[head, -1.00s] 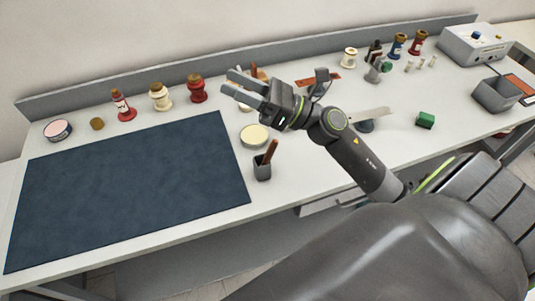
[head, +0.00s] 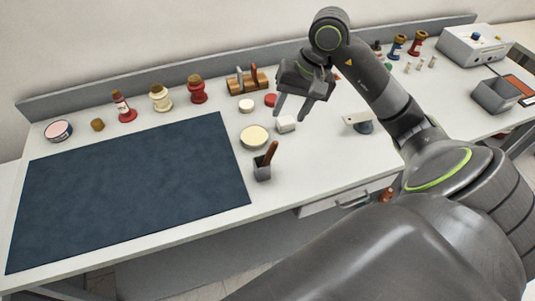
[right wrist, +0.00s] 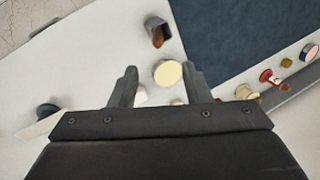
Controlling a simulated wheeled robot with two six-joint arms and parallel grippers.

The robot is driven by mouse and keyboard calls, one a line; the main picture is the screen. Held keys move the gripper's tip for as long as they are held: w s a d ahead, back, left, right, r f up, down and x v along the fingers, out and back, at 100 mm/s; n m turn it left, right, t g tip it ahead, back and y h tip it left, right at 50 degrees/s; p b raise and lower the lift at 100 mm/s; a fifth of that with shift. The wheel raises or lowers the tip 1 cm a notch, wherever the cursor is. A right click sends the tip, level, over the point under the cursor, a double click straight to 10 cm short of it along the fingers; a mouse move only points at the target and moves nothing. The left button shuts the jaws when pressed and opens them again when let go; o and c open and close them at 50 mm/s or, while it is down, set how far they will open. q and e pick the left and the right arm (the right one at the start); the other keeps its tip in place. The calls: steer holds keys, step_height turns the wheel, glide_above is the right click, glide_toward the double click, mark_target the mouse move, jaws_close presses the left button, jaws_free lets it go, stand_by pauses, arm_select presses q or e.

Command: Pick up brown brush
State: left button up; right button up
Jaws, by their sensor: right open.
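My right gripper (head: 291,112) is open and empty, pointing down above the table, behind and a little right of the cup. In the right wrist view its two fingers (right wrist: 160,72) are spread, with a cream round lid beyond and between them. My left gripper is in neither view.
The dark blue mat (head: 130,190) covers the left of the table. A cream round lid (head: 254,136) and a small white block (head: 286,124) lie near the cup. Bushings, including a red one (head: 197,90), line the back. A grey bin (head: 496,95) stands at the right.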

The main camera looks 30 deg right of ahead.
glide_above(276, 143)
steer(key=s+d, duration=0.1)
steer(key=d, duration=0.1)
step_height(276, 143, down, 5)
steer(key=b+x, duration=0.2)
steer(key=x, duration=0.4)
steer(key=shift+a+f, duration=0.15)
steer(key=shift+w+a+f+b, duration=0.1)
steer(key=shift+f+b, duration=0.3)
steer(key=b+x, duration=0.3)
steer(key=x, duration=0.1)
steer(key=shift+f, duration=0.15)
steer(key=shift+w+f+b, duration=0.15)
steer(key=shift+f+b, duration=0.2)
steer(key=shift+f, duration=0.1)
steer(key=shift+r, duration=0.1)
jaws_close()
